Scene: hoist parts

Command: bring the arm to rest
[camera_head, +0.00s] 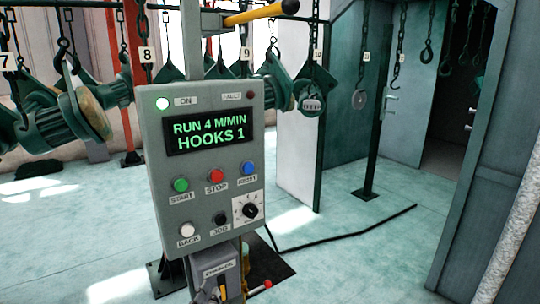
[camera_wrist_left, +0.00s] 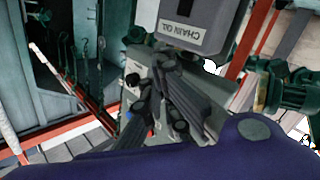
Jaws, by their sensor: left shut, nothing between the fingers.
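The grey control box (camera_head: 205,160) stands on a post in the middle of the head view. Its screen reads RUN 4 M/MIN, HOOKS 1, and the green ON lamp is lit. My right gripper is in neither view.
Green hoist parts (camera_head: 75,115) hang from numbered hooks behind the control box. Empty hooks (camera_head: 426,52) hang at the right. A dark post (camera_head: 375,120) stands right of centre. A black cable (camera_head: 345,237) crosses the floor, which is otherwise clear at the right.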

